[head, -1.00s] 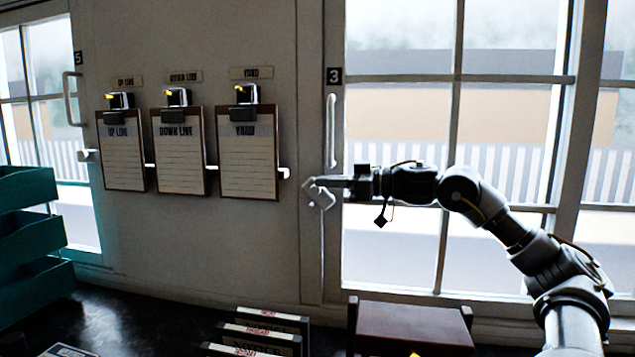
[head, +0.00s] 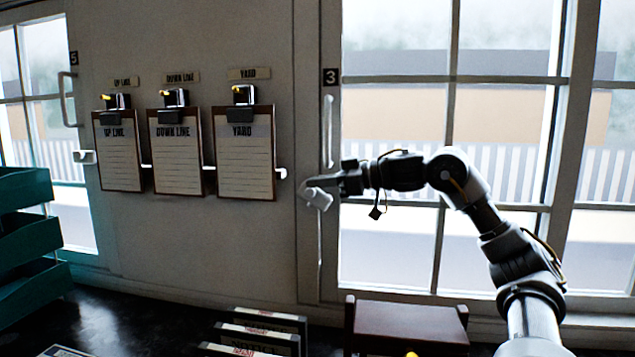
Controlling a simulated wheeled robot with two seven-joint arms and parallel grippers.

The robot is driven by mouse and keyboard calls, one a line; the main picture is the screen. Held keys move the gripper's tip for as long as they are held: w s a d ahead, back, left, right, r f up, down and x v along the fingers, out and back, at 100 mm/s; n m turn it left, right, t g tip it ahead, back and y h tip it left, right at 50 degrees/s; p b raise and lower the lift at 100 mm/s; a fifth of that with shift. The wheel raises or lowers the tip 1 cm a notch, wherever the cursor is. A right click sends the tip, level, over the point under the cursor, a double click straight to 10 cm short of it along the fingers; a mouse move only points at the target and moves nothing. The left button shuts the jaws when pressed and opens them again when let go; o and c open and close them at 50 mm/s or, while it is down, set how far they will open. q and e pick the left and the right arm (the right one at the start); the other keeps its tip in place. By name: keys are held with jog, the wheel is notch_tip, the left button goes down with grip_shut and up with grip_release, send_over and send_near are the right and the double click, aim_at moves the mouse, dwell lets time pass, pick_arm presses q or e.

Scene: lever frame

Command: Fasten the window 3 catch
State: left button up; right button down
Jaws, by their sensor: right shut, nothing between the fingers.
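Window 3 (head: 395,230) has a dark plate marked 3 (head: 330,76) at its upper left frame. A white vertical pull handle (head: 328,130) is on its left stile. Below the handle sits the pale catch (head: 316,197), on the frame at the window's left edge. My right gripper (head: 325,184) is shut with nothing in it, its fingertips pointing left at the catch. The fingers overlap the catch in the picture; I cannot tell whether they touch it. My left gripper is not in view.
Three clipboards hang on the wall to the left, the nearest being YARD (head: 244,150). Window 5 (head: 50,120) and teal trays (head: 25,225) are at far left. A brown box (head: 408,325) and several binders (head: 255,335) stand below.

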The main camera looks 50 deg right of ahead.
jog(key=shift+w+a+f, duration=0.25)
jog(key=shift+w+a, duration=0.05)
jog(key=shift+w, duration=0.3)
dwell(0.3)
jog(key=s+r+p, duration=0.2)
jog(key=r+p, duration=0.1)
jog(key=r, duration=0.3)
jog(key=s+d+r+p, duration=0.1)
jog(key=s+r+p, duration=0.2)
jog(key=r, duration=0.3)
jog(key=shift+s+p, duration=0.25)
jog(key=shift+p, duration=0.1)
jog(key=shift+s+d+f, duration=0.1)
